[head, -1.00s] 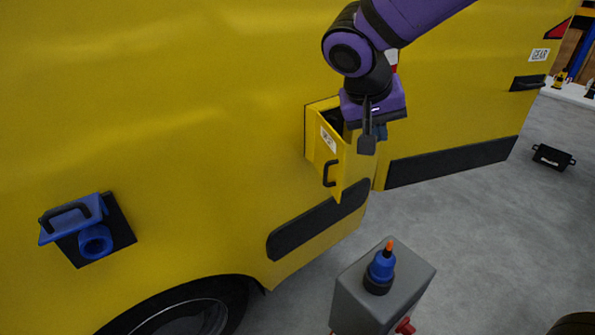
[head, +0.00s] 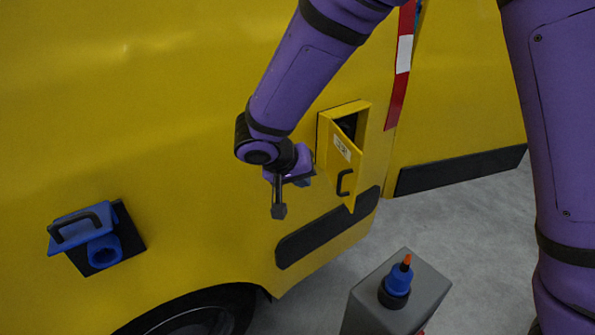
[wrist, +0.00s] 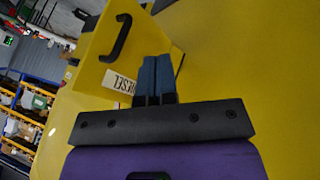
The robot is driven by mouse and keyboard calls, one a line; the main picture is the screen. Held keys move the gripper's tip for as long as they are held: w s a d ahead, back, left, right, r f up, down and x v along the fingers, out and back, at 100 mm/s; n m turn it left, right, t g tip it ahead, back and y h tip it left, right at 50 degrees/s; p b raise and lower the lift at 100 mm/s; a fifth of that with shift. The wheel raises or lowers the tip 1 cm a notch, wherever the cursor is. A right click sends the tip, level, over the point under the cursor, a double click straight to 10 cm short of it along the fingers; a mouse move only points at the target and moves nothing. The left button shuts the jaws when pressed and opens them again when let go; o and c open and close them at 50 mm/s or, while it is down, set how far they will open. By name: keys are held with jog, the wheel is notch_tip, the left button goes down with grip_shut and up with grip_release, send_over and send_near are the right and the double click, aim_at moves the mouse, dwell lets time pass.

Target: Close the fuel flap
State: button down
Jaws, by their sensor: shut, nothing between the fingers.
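The fuel flap (head: 340,168) is a yellow door with a black handle (head: 344,182) and a white label, on the side of the yellow vehicle. It stands partly open, swung out from its left side, with a dark recess visible behind it. The wrist view shows the flap (wrist: 100,55), its handle (wrist: 117,38) and the label, which reads DIESEL. My gripper (head: 304,182) is shut and empty, just left of the flap, on its outer, labelled side. Its blue fingers (wrist: 155,78) are together in the wrist view; I cannot tell whether they touch the flap.
A blue fitting with a raised lid (head: 80,228) is on the vehicle at left. A grey pedestal (head: 425,290) with a blue, orange-tipped object (head: 398,283) stands below right. A wheel (head: 190,318) is at the bottom. Grey floor is clear at right.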

jog(key=w+d+f, duration=0.2)
jog(key=d+f, duration=0.1)
jog(key=d, duration=0.3)
jog(key=shift+f, duration=0.35)
jog(key=shift+d, duration=0.1)
jog(key=shift+d, duration=0.1)
